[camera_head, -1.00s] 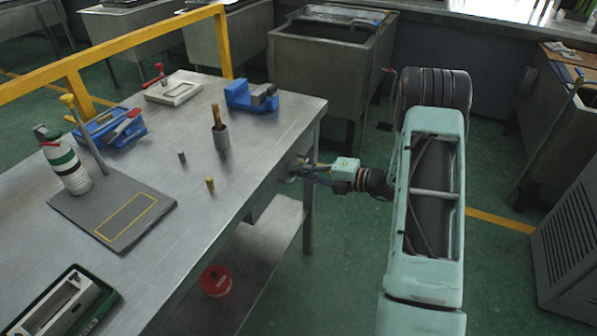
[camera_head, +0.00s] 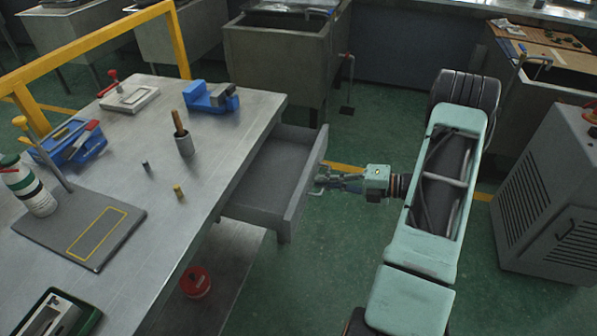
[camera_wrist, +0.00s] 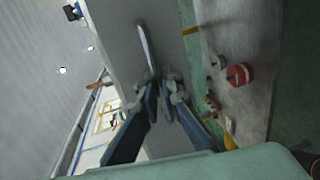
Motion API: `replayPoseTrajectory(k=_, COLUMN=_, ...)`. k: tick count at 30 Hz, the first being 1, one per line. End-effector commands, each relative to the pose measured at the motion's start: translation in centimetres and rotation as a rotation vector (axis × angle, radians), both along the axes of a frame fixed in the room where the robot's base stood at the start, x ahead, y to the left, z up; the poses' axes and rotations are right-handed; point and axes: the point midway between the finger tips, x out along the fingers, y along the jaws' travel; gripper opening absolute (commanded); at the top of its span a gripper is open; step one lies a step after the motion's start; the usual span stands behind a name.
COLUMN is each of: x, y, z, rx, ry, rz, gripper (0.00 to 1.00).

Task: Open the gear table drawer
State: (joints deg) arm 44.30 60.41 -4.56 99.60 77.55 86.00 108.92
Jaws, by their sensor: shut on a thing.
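The gear table (camera_head: 215,140) has a grey metal top. Its grey drawer (camera_head: 268,172) is pulled well out of the table's right side, and the visible part of its inside looks empty in the head view. My gripper (camera_head: 322,179) is at the outer face of the drawer front. In the wrist view, a pale bar handle (camera_wrist: 146,45) stands on the grey drawer front (camera_wrist: 115,35), and my gripper (camera_wrist: 166,84) is shut on its near end. The fingers partly hide the handle there.
On the table top are a blue vise (camera_head: 211,98), a cup (camera_head: 184,145), and a grey plate (camera_head: 80,238). A red tin (camera_head: 195,282) sits on the lower shelf. Green floor is open right of the drawer; a grey cabinet (camera_head: 550,195) stands far right.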

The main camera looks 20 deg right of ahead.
Motion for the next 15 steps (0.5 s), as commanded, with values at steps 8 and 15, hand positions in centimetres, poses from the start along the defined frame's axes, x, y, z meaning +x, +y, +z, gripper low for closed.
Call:
replayPoseTrajectory(k=8, x=-2.5, y=-3.4, z=0.0, rx=0.000, ry=0.000, rz=0.000, gripper=0.00)
replayPoseTrajectory(k=15, x=-2.9, y=-4.0, z=0.0, rx=0.001, ry=0.000, rz=0.001, gripper=0.00)
